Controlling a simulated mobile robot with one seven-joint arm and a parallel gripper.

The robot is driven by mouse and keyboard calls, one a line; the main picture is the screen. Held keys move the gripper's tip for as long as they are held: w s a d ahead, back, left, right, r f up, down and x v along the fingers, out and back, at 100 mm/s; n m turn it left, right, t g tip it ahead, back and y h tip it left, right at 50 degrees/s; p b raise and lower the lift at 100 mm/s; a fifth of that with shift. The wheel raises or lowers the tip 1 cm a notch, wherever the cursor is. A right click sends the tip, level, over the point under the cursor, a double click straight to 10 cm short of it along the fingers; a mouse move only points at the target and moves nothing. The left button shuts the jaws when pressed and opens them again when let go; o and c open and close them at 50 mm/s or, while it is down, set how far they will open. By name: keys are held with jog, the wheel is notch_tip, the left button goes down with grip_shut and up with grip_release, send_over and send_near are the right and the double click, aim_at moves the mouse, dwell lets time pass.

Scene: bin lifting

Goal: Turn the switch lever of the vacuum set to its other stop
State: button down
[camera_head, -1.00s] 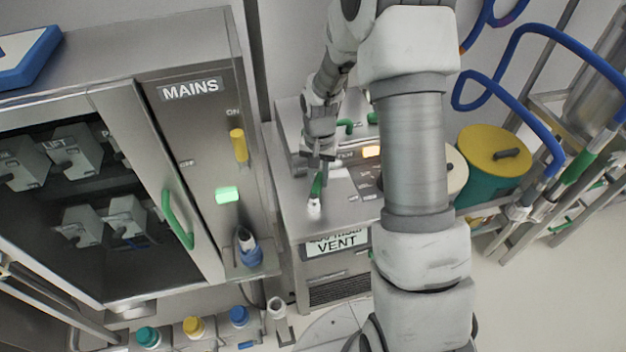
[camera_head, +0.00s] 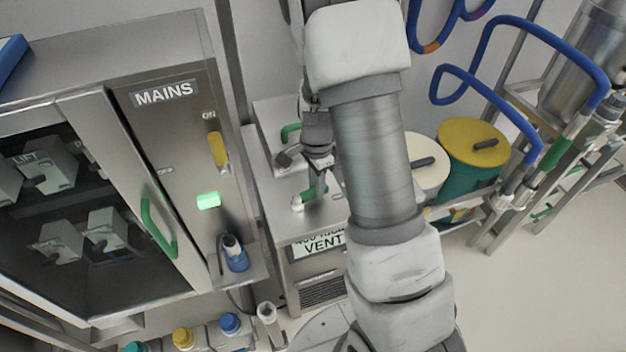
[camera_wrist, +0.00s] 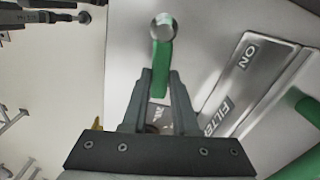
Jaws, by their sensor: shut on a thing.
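The vacuum set is a steel cabinet (camera_head: 270,190) with a VENT label on its front, partly hidden behind my arm. Its green switch lever (camera_head: 309,194) stands on the top face, with a pale round end at the lower left. In the wrist view the lever (camera_wrist: 161,66) runs from a shiny round knob down between my fingers. My gripper (camera_wrist: 160,82) is shut on the lever. In the head view my gripper (camera_head: 318,178) is at the lever's upper right end, partly hidden by my arm.
A plate (camera_wrist: 258,82) marked ON lies right of the lever, with another green handle (camera_wrist: 308,108) beyond. The MAINS cabinet (camera_head: 165,140) stands close on the left. Yellow-lidded (camera_head: 474,142) and cream-lidded (camera_head: 425,165) containers and blue hoses are right. Open floor lies at lower right.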

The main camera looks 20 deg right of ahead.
jog(key=shift+s+m, duration=0.5)
jog(key=shift+m, duration=0.5)
jog(key=shift+p, duration=0.3)
jog(key=c, duration=0.7)
grip_release()
jog(key=shift+r, duration=0.1)
notch_tip(320, 180, up, 17)
jog(key=shift+r+p, duration=0.1)
jog(key=shift+p, duration=0.95)
